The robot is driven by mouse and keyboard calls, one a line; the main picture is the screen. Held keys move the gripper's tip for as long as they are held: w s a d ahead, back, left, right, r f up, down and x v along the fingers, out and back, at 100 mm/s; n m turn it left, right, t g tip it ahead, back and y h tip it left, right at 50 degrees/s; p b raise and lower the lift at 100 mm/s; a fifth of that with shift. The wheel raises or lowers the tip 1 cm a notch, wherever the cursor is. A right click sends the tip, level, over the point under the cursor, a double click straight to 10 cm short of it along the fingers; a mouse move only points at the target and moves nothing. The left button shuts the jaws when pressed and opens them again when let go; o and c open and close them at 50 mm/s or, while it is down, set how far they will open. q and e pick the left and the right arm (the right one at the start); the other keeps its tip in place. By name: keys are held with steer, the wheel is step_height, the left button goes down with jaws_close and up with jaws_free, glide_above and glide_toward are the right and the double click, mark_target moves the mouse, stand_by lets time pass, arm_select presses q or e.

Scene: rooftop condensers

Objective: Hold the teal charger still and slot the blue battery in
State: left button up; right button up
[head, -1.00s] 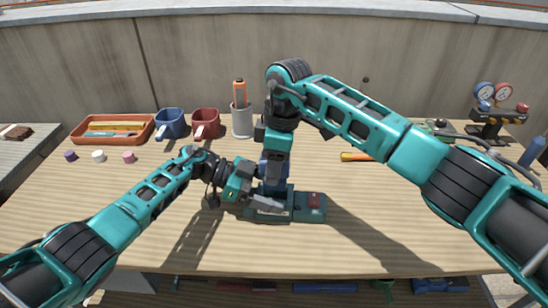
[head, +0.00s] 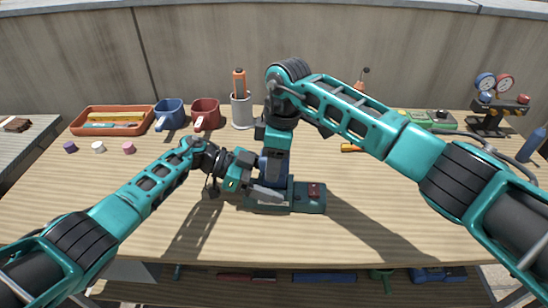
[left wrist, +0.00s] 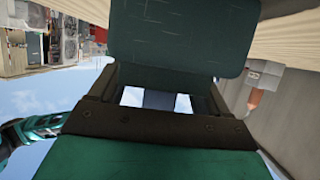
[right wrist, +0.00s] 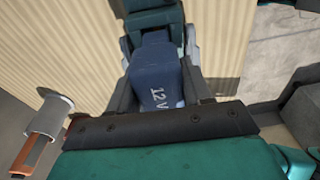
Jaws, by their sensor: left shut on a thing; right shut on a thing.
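The charger also fills the top of the left wrist view (left wrist: 180,45). The blue battery (head: 272,167) stands about upright over the charger's left part. My right gripper (head: 275,150) is shut on it from above. In the right wrist view the battery (right wrist: 158,72) shows "12 V" between the fingers, with the charger (right wrist: 150,18) beyond. The battery's lower end is hidden, so I cannot tell how deep it sits.
A gauge set (head: 492,105) stands at the back right. The bench in front of the charger is clear.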

arm_select(q)
steer(key=shift+r, duration=0.1)
arm_select(e)
steer(key=shift+f, duration=0.3)
steer(key=shift+f, duration=0.35)
steer(key=shift+f, duration=0.95)
stand_by(0.7)
